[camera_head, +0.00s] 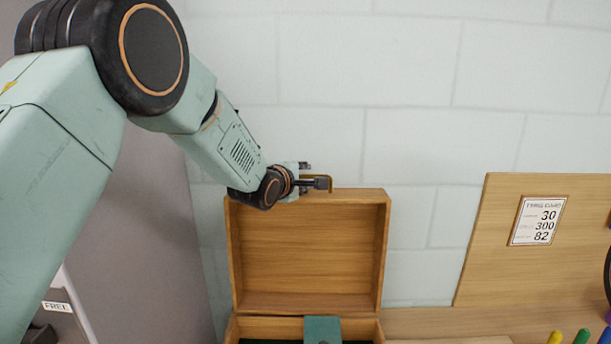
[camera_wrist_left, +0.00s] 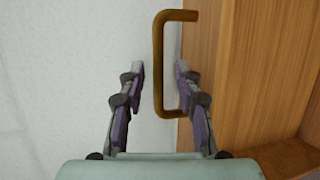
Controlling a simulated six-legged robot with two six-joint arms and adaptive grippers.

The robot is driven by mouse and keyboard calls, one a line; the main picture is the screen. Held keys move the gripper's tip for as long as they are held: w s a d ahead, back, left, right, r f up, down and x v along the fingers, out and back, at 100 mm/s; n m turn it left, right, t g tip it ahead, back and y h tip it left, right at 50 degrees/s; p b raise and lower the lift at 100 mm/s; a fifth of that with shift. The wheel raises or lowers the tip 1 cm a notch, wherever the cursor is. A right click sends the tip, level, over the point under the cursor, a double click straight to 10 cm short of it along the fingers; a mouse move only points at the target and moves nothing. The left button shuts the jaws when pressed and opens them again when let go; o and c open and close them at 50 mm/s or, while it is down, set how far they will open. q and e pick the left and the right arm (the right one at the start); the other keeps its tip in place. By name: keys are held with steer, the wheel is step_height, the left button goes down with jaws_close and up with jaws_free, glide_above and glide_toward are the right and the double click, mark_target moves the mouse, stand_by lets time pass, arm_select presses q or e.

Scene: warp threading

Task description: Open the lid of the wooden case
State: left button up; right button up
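The wooden case (camera_head: 383,316) stands against the back wall, and its lid (camera_head: 310,247) is raised upright, showing its hollow inside. A brass handle (camera_head: 331,180) sits at the lid's top edge. My left gripper (camera_head: 318,175) is at this handle. In the left wrist view the two fingers (camera_wrist_left: 158,88) are apart, and the handle (camera_wrist_left: 160,62) passes between them, closer to the right finger. The lid's wood (camera_wrist_left: 265,70) fills the right of that view. The case's lower part is cut off by the frame. My right gripper is not in view.
A teal piece (camera_head: 322,329) shows in the case's opening. To the right stands a wooden board (camera_head: 480,240) with a printed card (camera_head: 538,221). Coloured pegs (camera_head: 581,337) show at the lower right. A grey panel (camera_head: 135,215) stands at the left.

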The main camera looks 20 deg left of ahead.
arm_select(q)
steer(key=shift+w+d+f, duration=0.1)
steer(key=shift+w+f, duration=0.1)
steer(key=shift+w, duration=0.3)
steer(key=shift+w+d, duration=0.3)
steer(key=shift+d, duration=0.05)
steer(key=shift+r, duration=0.1)
steer(key=shift+s+a, duration=0.1)
steer(key=shift+s, duration=0.1)
steer(key=shift+w+a, duration=0.2)
steer(key=shift+c, duration=1)
steer(key=shift+w+d, duration=0.1)
steer(key=shift+d, duration=0.05)
steer(key=shift+c, duration=1.4)
steer(key=shift+s+d, duration=0.1)
steer(key=shift+s, duration=0.1)
jaws_close()
steer(key=shift+w, duration=0.1)
